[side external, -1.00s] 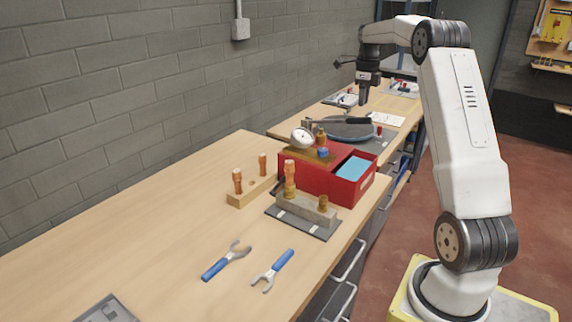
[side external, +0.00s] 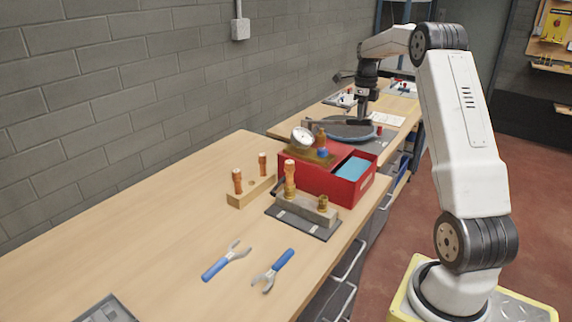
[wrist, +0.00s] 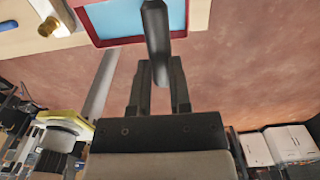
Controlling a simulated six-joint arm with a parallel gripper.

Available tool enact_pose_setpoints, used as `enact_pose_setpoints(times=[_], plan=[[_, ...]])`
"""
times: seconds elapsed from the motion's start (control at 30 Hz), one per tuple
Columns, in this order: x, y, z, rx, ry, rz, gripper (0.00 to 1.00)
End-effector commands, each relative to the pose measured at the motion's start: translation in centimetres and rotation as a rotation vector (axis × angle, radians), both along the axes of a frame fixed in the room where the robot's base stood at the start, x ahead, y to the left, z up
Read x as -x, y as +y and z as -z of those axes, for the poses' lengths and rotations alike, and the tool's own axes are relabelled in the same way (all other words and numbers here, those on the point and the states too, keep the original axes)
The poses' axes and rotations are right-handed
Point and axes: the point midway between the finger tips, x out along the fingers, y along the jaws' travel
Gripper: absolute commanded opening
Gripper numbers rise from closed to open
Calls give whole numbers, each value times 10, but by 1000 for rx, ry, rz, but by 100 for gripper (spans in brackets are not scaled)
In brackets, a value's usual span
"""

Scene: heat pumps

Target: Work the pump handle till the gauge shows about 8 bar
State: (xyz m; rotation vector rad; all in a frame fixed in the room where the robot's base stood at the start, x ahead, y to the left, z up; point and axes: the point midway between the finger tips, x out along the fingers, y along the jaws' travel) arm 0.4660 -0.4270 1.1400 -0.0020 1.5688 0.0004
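The pump is a red box (side external: 308,177) on the bench with light-blue liquid (side external: 352,168) in it. A white dial gauge (side external: 302,136) stands at its back left; its needle is too small to read. The dark pump handle (side external: 326,125) reaches right from above the box, roughly level. My gripper (side external: 362,122) points down at the handle's right end. In the wrist view the handle (wrist: 156,30) runs down to between my gripper's fingers (wrist: 160,75). I cannot tell whether the fingers press on it or stand just clear.
A grey block with copper fittings (side external: 305,206) on a dark plate stands in front of the box, a wooden peg stand (side external: 252,190) left of it. Two blue-handled tools (side external: 226,262) (side external: 273,270) lie nearer. A round grey disc (side external: 350,131) lies behind.

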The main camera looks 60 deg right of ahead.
Motion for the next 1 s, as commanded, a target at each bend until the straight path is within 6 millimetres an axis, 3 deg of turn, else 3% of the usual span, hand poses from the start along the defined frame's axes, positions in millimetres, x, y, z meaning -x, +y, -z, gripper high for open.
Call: enact_pose_setpoints(times=[0.43, 1.0], plan=[[0, 1, 5, -3, 2, 0, 22], [0, 1, 29, -5, 3, -1, 22]])
